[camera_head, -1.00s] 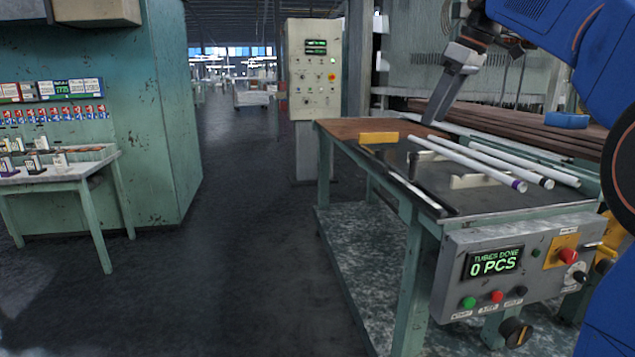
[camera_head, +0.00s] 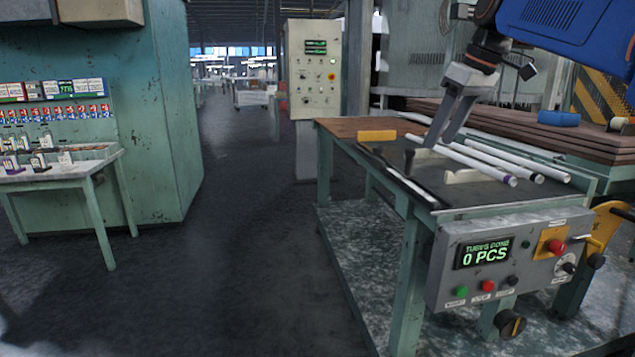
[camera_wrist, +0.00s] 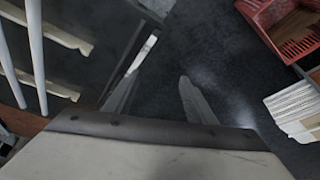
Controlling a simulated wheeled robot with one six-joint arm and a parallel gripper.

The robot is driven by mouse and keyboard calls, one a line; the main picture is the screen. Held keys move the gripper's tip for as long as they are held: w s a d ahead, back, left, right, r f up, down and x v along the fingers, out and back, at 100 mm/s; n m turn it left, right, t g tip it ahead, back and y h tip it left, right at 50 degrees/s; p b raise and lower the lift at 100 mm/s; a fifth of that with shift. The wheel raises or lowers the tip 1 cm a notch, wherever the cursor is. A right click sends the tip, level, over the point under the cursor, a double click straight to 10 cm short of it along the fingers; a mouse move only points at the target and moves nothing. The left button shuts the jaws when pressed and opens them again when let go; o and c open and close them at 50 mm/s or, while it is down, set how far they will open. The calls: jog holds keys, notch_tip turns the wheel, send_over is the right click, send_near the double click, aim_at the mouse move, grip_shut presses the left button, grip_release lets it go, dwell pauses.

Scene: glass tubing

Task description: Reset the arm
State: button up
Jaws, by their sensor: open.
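My gripper (camera_head: 439,137) hangs from the blue arm over the left part of the green workbench (camera_head: 340,127), fingers pointing down. In the wrist view my gripper (camera_wrist: 160,90) is open, with nothing between its two fingers. Several white glass tubes (camera_head: 487,166) lie side by side on the bench to the right of the gripper. Two tubes also show at the left of the wrist view (camera_wrist: 36,50). The fingers look apart from the tubes.
A control box (camera_head: 513,257) with a display reading 0 PCS is on the bench front. A yellow block (camera_head: 378,136) and pale notched supports (camera_head: 468,176) are on the bench. A red crate (camera_wrist: 288,28) shows in the wrist view.

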jog(key=s+d+f+m+h, duration=0.1)
jog(key=s+f+m, duration=0.2)
jog(key=s+f, duration=1.1)
jog(key=s+f+m+t+h, duration=0.1)
jog(key=s+f+m, duration=0.3)
jog(key=s+f, duration=1.1)
notch_tip(320, 180, down, 6)
jog(key=shift+s+d+r+m+h, duration=0.25)
jog(key=shift+d+m+h, duration=0.05)
jog(key=shift+d+h, duration=0.1)
